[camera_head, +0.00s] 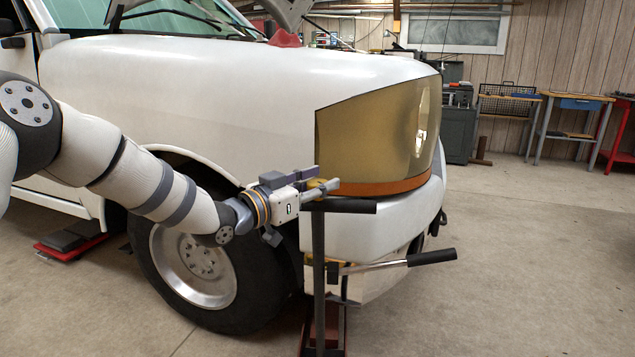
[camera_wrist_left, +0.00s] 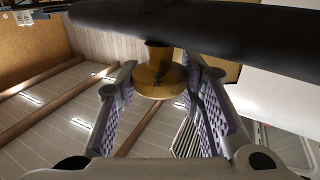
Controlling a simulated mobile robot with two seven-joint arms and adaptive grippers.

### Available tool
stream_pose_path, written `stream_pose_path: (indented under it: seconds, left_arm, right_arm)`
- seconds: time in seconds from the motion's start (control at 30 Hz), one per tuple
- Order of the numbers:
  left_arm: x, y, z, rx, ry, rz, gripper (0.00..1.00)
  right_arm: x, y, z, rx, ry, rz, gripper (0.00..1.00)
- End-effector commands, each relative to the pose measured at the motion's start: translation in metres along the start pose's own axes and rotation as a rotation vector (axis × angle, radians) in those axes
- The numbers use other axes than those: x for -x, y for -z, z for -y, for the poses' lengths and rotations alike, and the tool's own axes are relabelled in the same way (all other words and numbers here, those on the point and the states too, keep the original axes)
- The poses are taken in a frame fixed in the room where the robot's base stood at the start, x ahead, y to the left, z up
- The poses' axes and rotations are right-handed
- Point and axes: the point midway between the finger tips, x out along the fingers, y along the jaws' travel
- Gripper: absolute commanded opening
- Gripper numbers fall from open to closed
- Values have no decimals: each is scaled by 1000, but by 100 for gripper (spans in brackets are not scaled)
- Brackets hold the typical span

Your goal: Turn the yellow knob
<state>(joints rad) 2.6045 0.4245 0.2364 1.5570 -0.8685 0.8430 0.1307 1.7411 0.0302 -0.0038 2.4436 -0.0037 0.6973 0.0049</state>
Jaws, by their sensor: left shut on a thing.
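The yellow knob (camera_wrist_left: 155,78) shows in the left wrist view, a short round piece with a narrower neck, right beside a thick black bar (camera_wrist_left: 200,30). My left gripper (camera_wrist_left: 162,85) has its two purple-padded fingers on either side of the knob and is shut on it. In the head view my left gripper (camera_head: 322,184) is at the top of a dark upright jack post (camera_head: 319,250), by the black top handle (camera_head: 345,206). The knob is mostly hidden there by the fingers. My right gripper is not in view.
A white pickup (camera_head: 230,85) stands close behind the gripper, with its headlight (camera_head: 385,125), bumper (camera_head: 375,225) and front wheel (camera_head: 205,265) near. A lower lever with a black grip (camera_head: 432,257) sticks out to the right of the post. Concrete floor (camera_head: 540,260) is clear at right.

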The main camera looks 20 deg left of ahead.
Motion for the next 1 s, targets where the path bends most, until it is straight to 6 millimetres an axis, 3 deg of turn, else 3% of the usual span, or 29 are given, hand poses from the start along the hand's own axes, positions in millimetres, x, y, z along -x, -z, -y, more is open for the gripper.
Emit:
stream_pose_path:
  seconds: [0.5,1.0]
  left_arm:
    - [0,5,-3,-5,354,-1,7]
    - [0,1,-1,-2,611,0,7]
  right_arm:
    - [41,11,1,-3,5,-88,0]
    - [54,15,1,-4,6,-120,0]
